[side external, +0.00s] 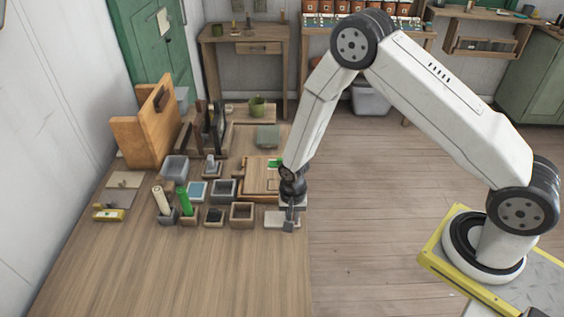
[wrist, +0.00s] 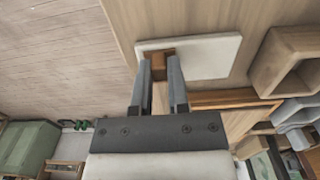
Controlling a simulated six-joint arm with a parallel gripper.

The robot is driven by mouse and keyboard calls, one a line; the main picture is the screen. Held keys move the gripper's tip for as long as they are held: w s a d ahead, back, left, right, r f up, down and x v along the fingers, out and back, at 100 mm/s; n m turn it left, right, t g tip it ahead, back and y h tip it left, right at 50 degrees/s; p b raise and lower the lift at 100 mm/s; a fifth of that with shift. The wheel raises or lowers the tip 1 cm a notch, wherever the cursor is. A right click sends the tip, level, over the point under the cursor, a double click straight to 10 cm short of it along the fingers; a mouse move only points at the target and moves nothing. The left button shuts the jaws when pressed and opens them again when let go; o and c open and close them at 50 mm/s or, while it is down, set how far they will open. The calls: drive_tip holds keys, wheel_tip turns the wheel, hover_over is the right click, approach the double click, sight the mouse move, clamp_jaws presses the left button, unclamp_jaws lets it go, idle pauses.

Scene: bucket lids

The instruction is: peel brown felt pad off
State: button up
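A small brown pad (wrist: 162,54), like a little block, sits at the edge of a white slab (wrist: 212,57) on the wooden table in the wrist view. My gripper (wrist: 160,66) has its two grey fingers apart, with the pad between their tips. I cannot tell whether both fingers press on it. In the side view my gripper (side external: 290,222) points down at the right end of the white slab (side external: 273,219), near the table's right edge. The pad is hidden there by the fingers or too small to make out.
A square wooden box (side external: 242,215) stands just left of the slab. Several small bins, a green roll (side external: 184,202) and a cream roll (side external: 161,201) stand farther left. A wooden board (side external: 260,178) lies behind. The table's front (side external: 180,270) is clear.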

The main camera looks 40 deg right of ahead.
clamp_jaws()
drive_tip(key=shift+d+r, duration=0.1)
drive_tip(key=shift+w+d+r+g+y, duration=0.15)
drive_tip(key=shift+g+y, duration=0.35)
drive_tip(key=shift+w+d+r+g+y, duration=0.1)
drive_tip(key=shift+w+r+g+y, duration=0.05)
drive_tip(key=shift+g+y, duration=0.35)
idle(1.0)
unclamp_jaws()
clamp_jaws()
drive_tip(key=shift+r, duration=0.15)
drive_tip(key=shift+r, duration=2.35)
